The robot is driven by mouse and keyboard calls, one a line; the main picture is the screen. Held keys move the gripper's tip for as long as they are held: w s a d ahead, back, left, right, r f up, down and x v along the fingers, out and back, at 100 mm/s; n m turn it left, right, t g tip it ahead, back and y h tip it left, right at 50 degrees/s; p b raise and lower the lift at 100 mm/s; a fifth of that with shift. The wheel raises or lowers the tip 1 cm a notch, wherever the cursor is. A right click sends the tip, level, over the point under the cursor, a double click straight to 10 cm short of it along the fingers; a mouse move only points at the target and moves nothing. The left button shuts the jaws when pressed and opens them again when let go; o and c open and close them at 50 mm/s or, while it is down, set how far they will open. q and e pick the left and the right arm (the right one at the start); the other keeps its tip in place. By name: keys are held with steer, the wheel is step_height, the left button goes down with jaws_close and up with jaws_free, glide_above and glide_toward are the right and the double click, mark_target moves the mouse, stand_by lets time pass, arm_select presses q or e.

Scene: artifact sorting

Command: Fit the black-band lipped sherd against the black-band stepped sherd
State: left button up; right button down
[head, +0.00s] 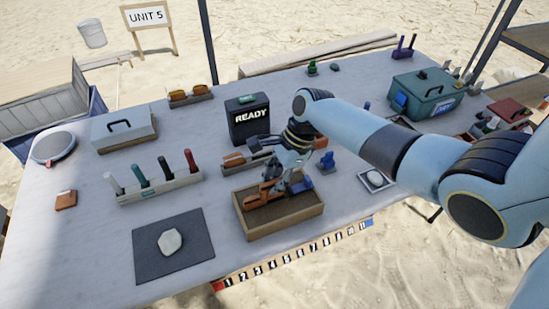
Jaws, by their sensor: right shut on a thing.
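A wooden sand tray (292,225) stands near the front middle of the table. Orange-brown sherd material with dark parts (252,202) shows inside it, the black-band pieces as far as I can tell. My right gripper (280,184) reaches down over the tray and is shut on one piece, which looks like the lipped sherd. The fingers hide much of it, and the stepped sherd beside it is hard to separate. I cannot tell whether their edges touch. My left gripper is not in view.
Behind the tray are a rack with orange-brown pieces (234,160) and a black READY box (247,118). A dark mat (150,260) with a pale stone lies left. A brush rack (160,190), blue object (327,163) and green case (424,92) stand around.

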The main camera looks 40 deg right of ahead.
mark_target(275, 196)
steer(key=shift+f+b, duration=1)
steer(key=shift+f, duration=0.7)
steer(key=c, duration=1.3)
jaws_free()
steer(key=v, duration=1.2)
